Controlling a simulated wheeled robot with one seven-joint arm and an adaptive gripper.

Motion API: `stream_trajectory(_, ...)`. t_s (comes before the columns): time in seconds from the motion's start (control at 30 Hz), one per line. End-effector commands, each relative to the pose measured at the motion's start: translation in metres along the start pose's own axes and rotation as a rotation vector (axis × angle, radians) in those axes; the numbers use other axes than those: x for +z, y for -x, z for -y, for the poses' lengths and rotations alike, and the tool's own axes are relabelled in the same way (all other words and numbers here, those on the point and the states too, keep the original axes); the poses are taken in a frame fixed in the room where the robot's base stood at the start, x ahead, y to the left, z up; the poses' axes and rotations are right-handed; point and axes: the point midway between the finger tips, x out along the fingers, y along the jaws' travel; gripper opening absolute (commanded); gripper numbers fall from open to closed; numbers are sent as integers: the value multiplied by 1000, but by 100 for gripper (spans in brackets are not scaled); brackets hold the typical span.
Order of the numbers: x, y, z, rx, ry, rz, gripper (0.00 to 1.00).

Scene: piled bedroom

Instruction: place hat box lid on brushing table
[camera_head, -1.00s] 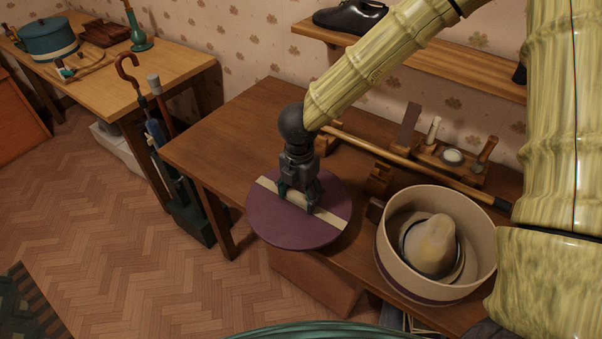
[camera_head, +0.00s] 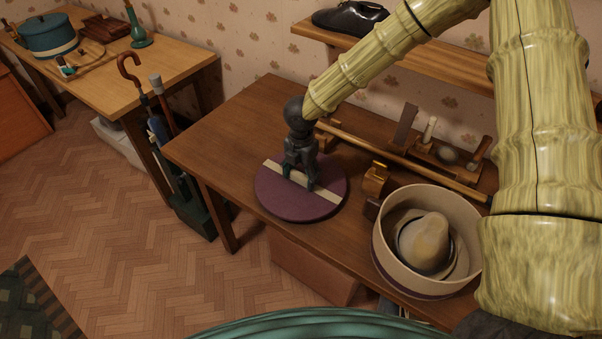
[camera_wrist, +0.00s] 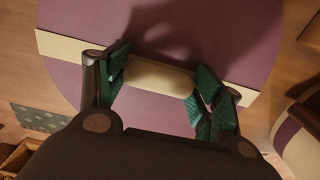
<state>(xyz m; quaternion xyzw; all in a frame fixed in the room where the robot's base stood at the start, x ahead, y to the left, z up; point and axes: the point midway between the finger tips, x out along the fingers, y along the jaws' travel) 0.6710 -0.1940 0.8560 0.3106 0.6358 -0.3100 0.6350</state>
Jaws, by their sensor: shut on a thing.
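The hat box lid (camera_head: 290,208) is a round purple disc with a cream band across it. In the head view it is at or just above the front part of the brown table (camera_head: 222,122); I cannot tell whether it touches. My gripper (camera_head: 300,182) points down over the lid's middle and is shut on it. In the wrist view the lid (camera_wrist: 190,25) fills much of the picture, with a cream grip piece (camera_wrist: 158,78) between my gripper's fingers (camera_wrist: 158,84). The lid's underside is hidden.
An open hat box (camera_head: 385,262) holding a tan hat (camera_head: 427,243) stands right of the lid. A wooden block (camera_head: 375,180), a long pole (camera_head: 400,160) and a brush rack (camera_head: 450,158) lie behind. The table's left part is clear. An umbrella stand (camera_head: 195,212) is left.

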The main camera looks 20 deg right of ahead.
Motion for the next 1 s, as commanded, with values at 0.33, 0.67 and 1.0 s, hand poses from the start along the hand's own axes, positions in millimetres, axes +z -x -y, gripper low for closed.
stream_trajectory(0.33, 0, -7, 0, 1, 1, 1, 40)
stream_trajectory(0.67, 0, -10, 0, 1, 1, 1, 88)
stream_trajectory(1.0, 0, -7, 0, 1, 1, 1, 88)
